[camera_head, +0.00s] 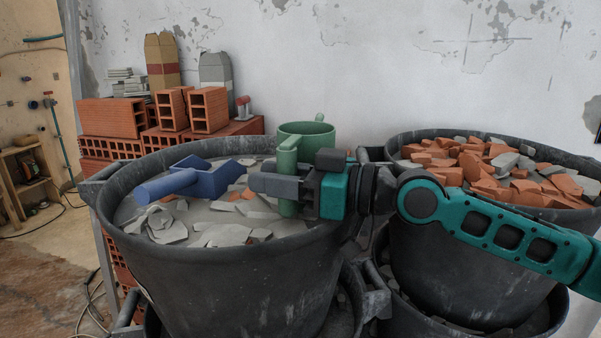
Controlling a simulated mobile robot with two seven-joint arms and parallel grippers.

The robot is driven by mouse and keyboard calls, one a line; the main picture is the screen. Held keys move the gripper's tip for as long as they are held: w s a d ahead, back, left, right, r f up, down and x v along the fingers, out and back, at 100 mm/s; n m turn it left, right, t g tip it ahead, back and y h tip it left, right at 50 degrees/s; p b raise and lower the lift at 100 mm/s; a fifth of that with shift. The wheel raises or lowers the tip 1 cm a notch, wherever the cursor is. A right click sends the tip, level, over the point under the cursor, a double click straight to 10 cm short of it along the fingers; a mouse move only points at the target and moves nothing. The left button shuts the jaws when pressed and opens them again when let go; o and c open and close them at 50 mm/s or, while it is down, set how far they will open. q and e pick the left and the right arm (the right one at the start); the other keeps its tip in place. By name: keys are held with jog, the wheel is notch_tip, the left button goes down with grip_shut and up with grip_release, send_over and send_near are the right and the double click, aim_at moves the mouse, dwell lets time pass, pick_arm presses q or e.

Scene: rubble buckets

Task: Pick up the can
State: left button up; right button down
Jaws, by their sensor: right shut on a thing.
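The can (311,130) is green, with a round open top, a short spout at the back and a long handle (288,165) toward me. It is at the back right of the left bucket (225,272), above the rubble. My right gripper (268,185) comes in from the right and is shut on the can's handle. The gripper hides the can's lower part, so I cannot tell whether it touches the rubble. My left gripper is not in view.
A second bucket (450,270) of orange and grey rubble stands at right. Bricks (113,117) and two bags (162,62) stand behind, by the wall.

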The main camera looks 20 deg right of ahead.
jog(key=shift+r, duration=0.15)
jog(key=shift+r, duration=0.15)
jog(key=shift+r, duration=0.3)
notch_tip(320, 180, up, 19)
jog(key=p, duration=0.3)
dwell(0.4)
dwell(0.3)
